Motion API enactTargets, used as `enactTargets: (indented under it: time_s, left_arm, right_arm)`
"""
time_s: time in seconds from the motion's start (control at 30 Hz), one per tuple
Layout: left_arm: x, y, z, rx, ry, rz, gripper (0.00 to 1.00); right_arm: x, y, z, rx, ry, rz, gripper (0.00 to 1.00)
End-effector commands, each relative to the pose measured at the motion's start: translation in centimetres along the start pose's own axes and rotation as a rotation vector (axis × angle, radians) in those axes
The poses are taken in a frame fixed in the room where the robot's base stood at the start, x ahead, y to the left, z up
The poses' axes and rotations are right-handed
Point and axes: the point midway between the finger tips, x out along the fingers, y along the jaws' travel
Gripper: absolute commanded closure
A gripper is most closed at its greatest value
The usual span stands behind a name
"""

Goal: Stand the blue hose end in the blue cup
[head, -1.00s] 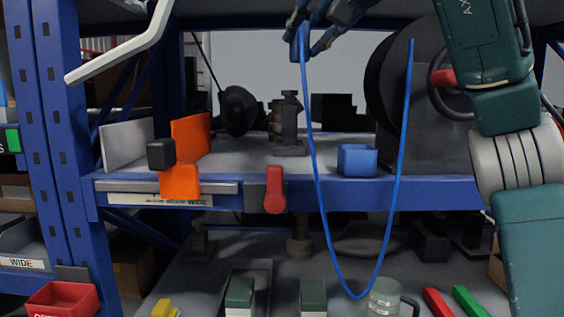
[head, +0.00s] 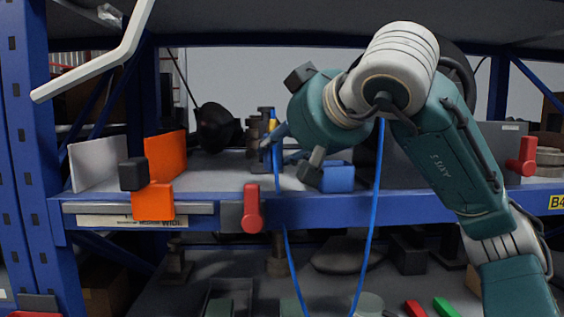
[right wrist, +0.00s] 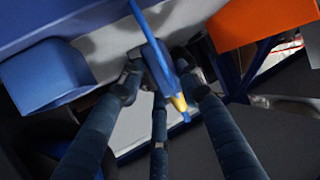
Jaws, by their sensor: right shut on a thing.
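My right gripper (head: 273,142) is shut on the blue hose (head: 278,182) near one end, above the shelf and left of the blue cup. A yellow tip (right wrist: 180,103) shows on the hose in the right wrist view, between the dark fingers (right wrist: 160,82). The hose hangs in a loop past the shelf front, and its other side rises behind my right arm. The blue cup (head: 338,178) stands near the shelf's front edge, partly covered by my wrist. It also shows at left in the right wrist view (right wrist: 45,75), apart from the hose. My left gripper is out of view.
The shelf (head: 225,166) has a blue front beam. A red lever (head: 252,208) hangs on the front edge. A dark post stands behind my gripper. Blue uprights frame the rack.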

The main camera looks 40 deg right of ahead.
Motion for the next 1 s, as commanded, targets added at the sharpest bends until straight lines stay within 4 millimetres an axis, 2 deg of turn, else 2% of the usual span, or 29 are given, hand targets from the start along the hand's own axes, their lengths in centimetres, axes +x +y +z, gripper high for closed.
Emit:
enactTargets:
  time_s: [0.17, 0.37, 0.6, 0.63, 0.7, 1.0]
  left_arm:
    - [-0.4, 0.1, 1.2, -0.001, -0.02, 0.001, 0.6]
    - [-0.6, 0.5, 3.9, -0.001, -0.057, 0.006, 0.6]
    - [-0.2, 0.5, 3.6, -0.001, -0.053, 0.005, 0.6]
    - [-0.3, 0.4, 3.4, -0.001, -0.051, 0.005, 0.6]
    - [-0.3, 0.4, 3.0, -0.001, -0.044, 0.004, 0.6]
    - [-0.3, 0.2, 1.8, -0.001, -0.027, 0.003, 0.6]
  right_arm:
    - [1.0, 0.1, 2.5, -0.001, -0.004, 0.004, 0.92]
    - [1.2, 0.0, 2.9, 0.0, -0.001, 0.001, 0.92]
    - [1.4, 0.0, 3.3, 0.0, -0.002, 0.001, 0.92]
    - [1.3, 0.0, 3.2, 0.0, -0.002, 0.001, 0.6]
    - [1.3, 0.0, 3.2, 0.0, -0.002, 0.001, 0.47]
    - [1.2, 0.1, 3.0, 0.0, -0.002, 0.001, 0.47]
